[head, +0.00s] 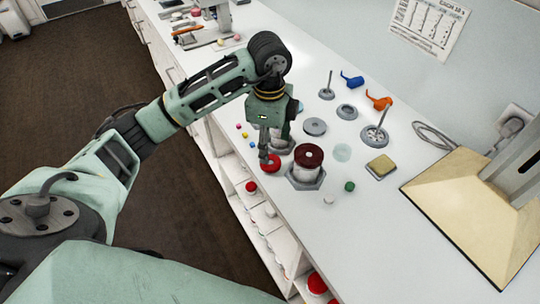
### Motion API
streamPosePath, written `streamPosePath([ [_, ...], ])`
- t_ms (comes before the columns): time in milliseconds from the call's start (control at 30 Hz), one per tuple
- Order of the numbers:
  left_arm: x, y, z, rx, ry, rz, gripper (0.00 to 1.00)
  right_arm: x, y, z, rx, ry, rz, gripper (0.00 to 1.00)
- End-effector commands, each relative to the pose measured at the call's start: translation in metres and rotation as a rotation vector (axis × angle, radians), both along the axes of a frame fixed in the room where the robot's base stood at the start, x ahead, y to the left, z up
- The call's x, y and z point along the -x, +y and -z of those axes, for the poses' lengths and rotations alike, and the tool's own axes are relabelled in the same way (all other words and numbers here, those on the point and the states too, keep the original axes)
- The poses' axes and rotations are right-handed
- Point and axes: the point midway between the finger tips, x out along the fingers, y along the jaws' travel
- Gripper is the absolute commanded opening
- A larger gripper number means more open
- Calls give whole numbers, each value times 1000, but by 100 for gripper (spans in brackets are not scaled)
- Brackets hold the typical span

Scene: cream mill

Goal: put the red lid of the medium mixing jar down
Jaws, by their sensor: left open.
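The red lid (272,166) lies at the front edge of the white counter (348,235), or very close above it; I cannot tell whether it touches. My left gripper (265,156) points down right at the lid, with its fingers open and partly covering it. A jar with a dark red-brown top (308,156) stands upright on a grey hexagonal base just right of the lid. Another pale jar (284,140) stands behind my left gripper and is partly hidden by it. I cannot tell which jar is the medium one. My right gripper is out of view.
Grey discs (315,127), upright stirrers (374,136), a blue scoop (352,81) and an orange scoop (379,102) lie behind the jars.

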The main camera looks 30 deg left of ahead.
Motion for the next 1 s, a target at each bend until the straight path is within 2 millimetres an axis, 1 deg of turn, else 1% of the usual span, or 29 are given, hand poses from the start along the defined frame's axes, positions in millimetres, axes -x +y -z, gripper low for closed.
streamPosePath([
  [33,-2,0,-11,1,-7,1,61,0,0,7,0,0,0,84],
  [67,-2,0,-19,2,-8,1,61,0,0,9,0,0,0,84],
  [133,-2,1,-35,-1,-6,0,61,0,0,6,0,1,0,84],
  [233,-1,1,-50,-2,-5,-1,61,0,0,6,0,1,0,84],
  [367,-1,1,-62,0,-2,0,61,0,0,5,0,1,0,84],
  [533,0,1,-69,0,0,-1,61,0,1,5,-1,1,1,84],
  [1000,0,0,-68,0,1,0,61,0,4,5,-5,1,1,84],
])
